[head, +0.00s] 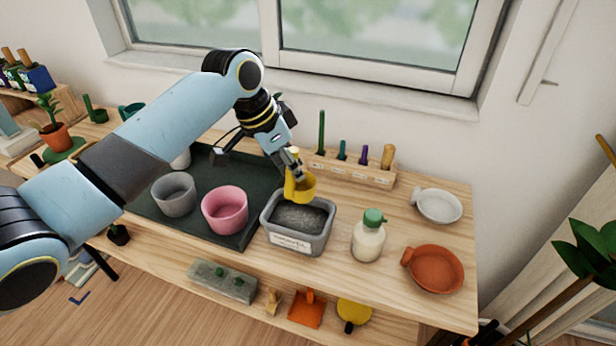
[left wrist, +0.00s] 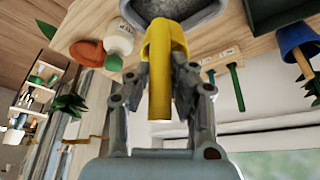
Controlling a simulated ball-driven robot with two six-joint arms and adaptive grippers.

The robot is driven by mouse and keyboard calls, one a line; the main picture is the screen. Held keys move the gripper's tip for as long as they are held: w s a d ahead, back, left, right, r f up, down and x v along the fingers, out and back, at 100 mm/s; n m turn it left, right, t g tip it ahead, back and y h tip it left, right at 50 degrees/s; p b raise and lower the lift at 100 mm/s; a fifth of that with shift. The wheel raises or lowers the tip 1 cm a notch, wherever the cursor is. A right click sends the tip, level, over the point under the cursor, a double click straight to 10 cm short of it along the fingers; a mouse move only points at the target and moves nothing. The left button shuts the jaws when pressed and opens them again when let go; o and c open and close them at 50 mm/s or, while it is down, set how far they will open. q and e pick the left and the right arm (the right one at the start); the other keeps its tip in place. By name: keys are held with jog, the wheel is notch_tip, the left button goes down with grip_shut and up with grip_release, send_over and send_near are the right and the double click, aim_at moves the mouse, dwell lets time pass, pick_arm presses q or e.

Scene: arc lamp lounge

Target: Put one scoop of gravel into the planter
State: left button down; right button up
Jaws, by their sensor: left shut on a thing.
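My left gripper (head: 291,165) is shut on the handle of a yellow scoop (head: 301,188). The scoop is at the back edge of the grey gravel bin (head: 273,230), which has a label on its front and dark gravel (head: 298,218) inside. In the left wrist view the scoop (left wrist: 165,45) shows between my fingers (left wrist: 160,75), with the bin (left wrist: 172,12) behind it. I cannot tell whether the scoop holds gravel or touches it. A pink pot (head: 225,210) and a grey pot (head: 174,195) stand left of the bin; I cannot tell which is the planter.
The pots stand on a dark tray (head: 215,238). A green-capped bottle (head: 368,240), an orange dish (head: 436,270) and a white dish (head: 438,206) are to the right. A wooden tool rack (head: 345,168) stands behind. My left arm passes above the tray.

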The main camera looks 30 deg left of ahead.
aim_at(289, 186)
pick_arm(q)
jog(key=shift+a+f, duration=0.15)
jog(key=shift+a, duration=0.4)
jog(key=shift+f+b, duration=0.4)
jog(key=shift+b, duration=0.2)
jog(key=shift+f+b, duration=0.25)
jog(key=shift+b, duration=0.1)
notch_tip(289, 186, down, 4)
jog(key=b, duration=0.4)
jog(key=shift+b, duration=0.3)
jog(key=shift+f, duration=0.35)
jog(key=shift+f+b, duration=1.2)
jog(key=shift+f, duration=1.7)
pick_arm(e)
notch_tip(289, 186, down, 9)
jog(key=shift+s+a, duration=0.25)
jog(key=shift+d, duration=0.15)
